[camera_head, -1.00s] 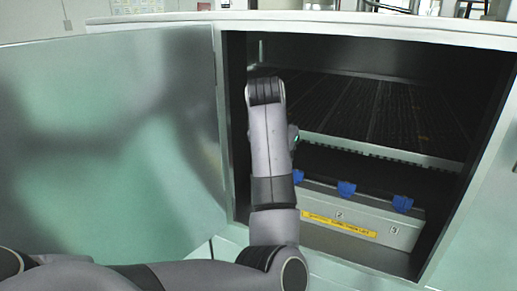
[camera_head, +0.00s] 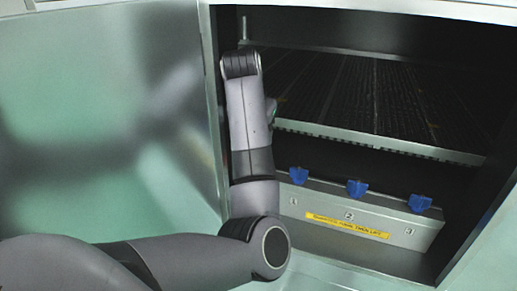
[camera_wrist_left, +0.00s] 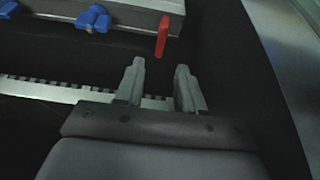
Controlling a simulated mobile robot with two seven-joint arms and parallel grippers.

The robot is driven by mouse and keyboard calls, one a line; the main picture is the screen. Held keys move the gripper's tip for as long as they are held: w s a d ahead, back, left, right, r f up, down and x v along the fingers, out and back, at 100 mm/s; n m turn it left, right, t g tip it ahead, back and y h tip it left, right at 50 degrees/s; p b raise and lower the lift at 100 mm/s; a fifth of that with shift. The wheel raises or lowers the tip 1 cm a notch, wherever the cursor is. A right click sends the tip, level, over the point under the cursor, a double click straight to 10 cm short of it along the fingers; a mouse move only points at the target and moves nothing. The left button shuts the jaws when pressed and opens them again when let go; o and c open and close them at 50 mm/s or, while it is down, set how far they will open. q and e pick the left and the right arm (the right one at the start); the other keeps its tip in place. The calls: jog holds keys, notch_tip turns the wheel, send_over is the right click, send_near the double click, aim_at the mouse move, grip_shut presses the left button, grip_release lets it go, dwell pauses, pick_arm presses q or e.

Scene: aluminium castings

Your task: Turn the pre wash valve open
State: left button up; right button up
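A red lever (camera_wrist_left: 162,36) shows in the left wrist view, hanging by the end of the grey box with blue knobs. Whether it is the pre wash valve I cannot tell; no label on it is legible. My left gripper (camera_wrist_left: 160,66) is open and empty, its two fingers pointing toward the red lever with a visible gap between them. The lever is beyond the fingertips and appears apart from them. In the head view my left arm reaches into the open cabinet and hides the gripper and the red lever. My right gripper is in neither view.
The grey box (camera_head: 325,201) carries blue knobs (camera_head: 357,188) numbered 1 to 3 and a yellow label (camera_head: 347,227). A slatted shelf (camera_head: 390,100) is above it. The open metal door (camera_head: 100,110) is at left; the cabinet's side wall is close beside my arm.

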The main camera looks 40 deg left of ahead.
pick_arm(q)
jog(key=shift+p+x, duration=0.3)
jog(key=shift+x, duration=3.2)
grip_shut()
